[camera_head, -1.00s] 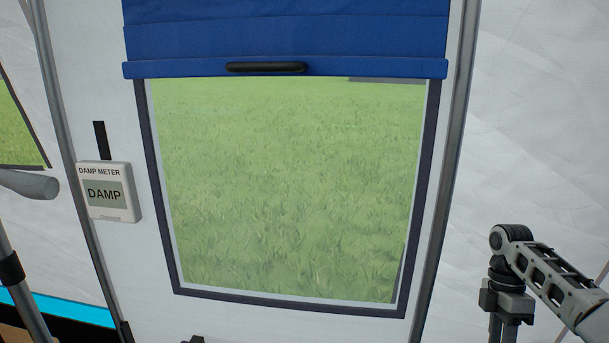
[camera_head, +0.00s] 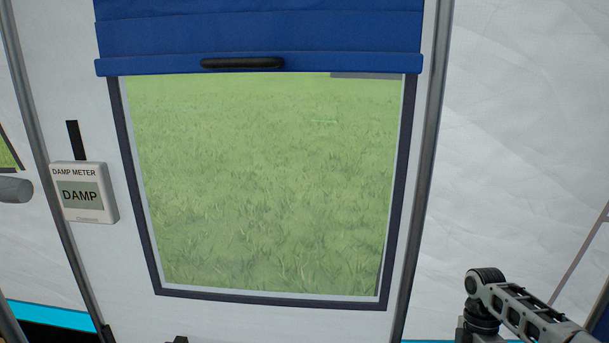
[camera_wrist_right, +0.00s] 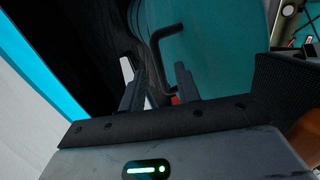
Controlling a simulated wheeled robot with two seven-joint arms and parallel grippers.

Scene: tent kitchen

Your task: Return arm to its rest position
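My right arm (camera_head: 525,308) shows at the lower right of the head view, bent at a dark joint, and its gripper is below the frame. In the right wrist view my right gripper (camera_wrist_right: 160,88) has its two dark fingers apart, with no object visibly held between them. A dark hooked bar (camera_wrist_right: 165,33) shows beyond the fingers; I cannot tell whether it is near them. My left arm and gripper are not clearly seen in any view.
A tent wall with a window (camera_head: 265,185) fills the head view. A rolled blue blind (camera_head: 260,30) with a black handle (camera_head: 242,63) hangs over its top. A damp meter (camera_head: 82,193) reading DAMP is on the left. A teal surface (camera_wrist_right: 220,60) lies beyond the right gripper.

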